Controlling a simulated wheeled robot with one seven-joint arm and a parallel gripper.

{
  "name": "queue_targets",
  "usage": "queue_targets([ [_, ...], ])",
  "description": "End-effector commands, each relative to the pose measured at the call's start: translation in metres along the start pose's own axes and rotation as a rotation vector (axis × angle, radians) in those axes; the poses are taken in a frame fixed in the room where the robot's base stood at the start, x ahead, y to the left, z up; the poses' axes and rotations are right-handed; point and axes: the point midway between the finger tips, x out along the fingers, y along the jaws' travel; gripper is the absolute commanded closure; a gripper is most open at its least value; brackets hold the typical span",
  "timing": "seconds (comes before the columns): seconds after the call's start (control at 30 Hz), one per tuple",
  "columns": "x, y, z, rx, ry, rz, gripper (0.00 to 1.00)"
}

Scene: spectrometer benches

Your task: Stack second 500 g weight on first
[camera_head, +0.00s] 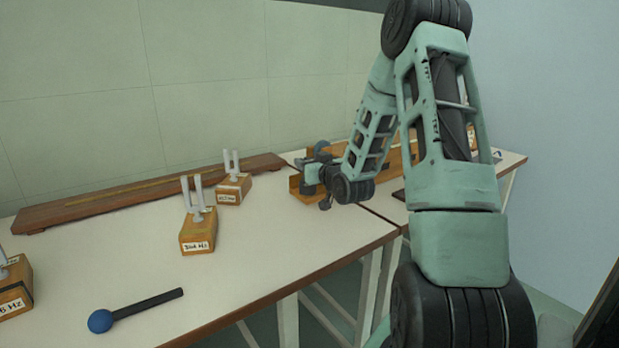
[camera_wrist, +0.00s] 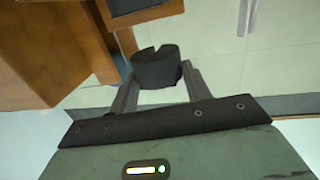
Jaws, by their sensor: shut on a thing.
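My gripper (camera_wrist: 158,84) is shut on a dark slotted weight (camera_wrist: 157,66), with one finger on each side of it in the wrist view. The weight's slot shows at its upper rim. In the head view my gripper (camera_head: 309,168) is over the near end of a wooden apparatus (camera_head: 295,187), at the join of the two benches; the held weight cannot be made out clearly there. A dark, blue-grey-edged thing (camera_wrist: 147,14) is beyond the held weight at the top of the wrist view, apart from it; I cannot tell whether it is the first weight.
Two tuning forks on wooden boxes (camera_head: 198,232) (camera_head: 233,189) stand on the left bench (camera_head: 130,255). Another box (camera_head: 15,287) is at the left edge. A blue-headed mallet (camera_head: 101,320) lies in front. A long wooden board (camera_head: 120,205) runs along the back. The bench middle is clear.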

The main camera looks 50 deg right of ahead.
Motion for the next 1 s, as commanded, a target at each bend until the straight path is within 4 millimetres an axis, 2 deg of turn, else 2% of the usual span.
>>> queue_targets([
  [0.3, 0.002, -0.001, 0.035, 0.001, 0.002, -0.001, 0.97],
  [0.7, 0.003, 0.000, 0.040, -0.001, 0.004, -0.001, 0.97],
  [0.73, 0.002, 0.000, 0.041, 0.000, 0.001, 0.000, 0.46],
  [0.8, 0.002, 0.000, 0.040, 0.000, 0.001, 0.000, 0.30],
  [1.0, 0.002, 0.000, 0.040, 0.000, 0.000, 0.000, 0.30],
])
